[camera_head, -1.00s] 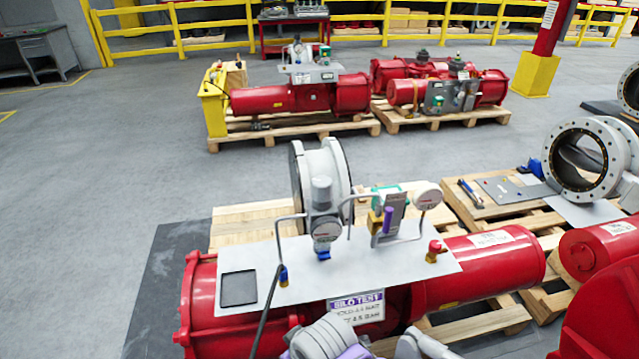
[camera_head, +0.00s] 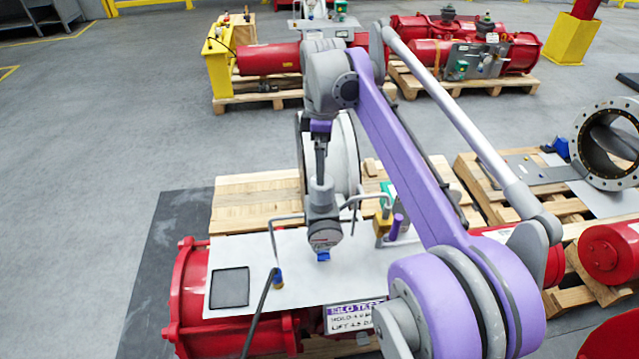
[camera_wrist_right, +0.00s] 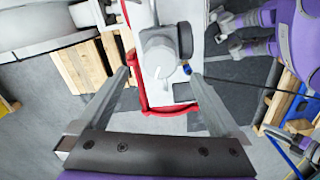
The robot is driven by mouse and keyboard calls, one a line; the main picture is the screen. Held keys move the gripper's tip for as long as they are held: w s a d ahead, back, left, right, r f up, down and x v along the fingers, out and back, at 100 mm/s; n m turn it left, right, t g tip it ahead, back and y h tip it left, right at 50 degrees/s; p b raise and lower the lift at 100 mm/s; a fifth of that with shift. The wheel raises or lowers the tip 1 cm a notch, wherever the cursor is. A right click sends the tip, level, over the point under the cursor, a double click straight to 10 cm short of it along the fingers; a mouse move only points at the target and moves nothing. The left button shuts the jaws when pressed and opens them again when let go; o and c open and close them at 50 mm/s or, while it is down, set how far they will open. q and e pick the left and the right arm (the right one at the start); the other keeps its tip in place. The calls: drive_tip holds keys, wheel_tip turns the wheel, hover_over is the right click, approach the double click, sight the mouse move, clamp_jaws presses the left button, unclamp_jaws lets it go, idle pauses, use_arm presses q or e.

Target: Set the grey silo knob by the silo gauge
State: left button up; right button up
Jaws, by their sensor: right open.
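The grey silo knob (camera_head: 321,190) is the upright cap of the regulator on the white plate (camera_head: 250,255). In the right wrist view the knob (camera_wrist_right: 158,62) lies between the fingers, with a pale line on its top. A round gauge (camera_head: 325,234) faces forward just below it; its reading is too small to tell. A purple-lettered SILO TEST sign (camera_head: 355,316) is partly covered by my right arm. My right gripper (camera_head: 320,160) points down above the knob; its fingers (camera_wrist_right: 160,100) are open, with clear space on both sides. My left gripper cannot be made out.
A bent grey pipe (camera_head: 352,202) and a yellow-and-purple valve (camera_head: 390,228) stand close right of the regulator. A large white flanged ring (camera_head: 343,150) stands behind. The red actuator (camera_head: 190,310) carries the plate.

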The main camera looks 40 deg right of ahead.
sight(324, 196)
wheel_tip(324, 196, down, 8)
drive_tip(key=shift+f, duration=0.15)
idle(0.3)
drive_tip(key=c, duration=1.3)
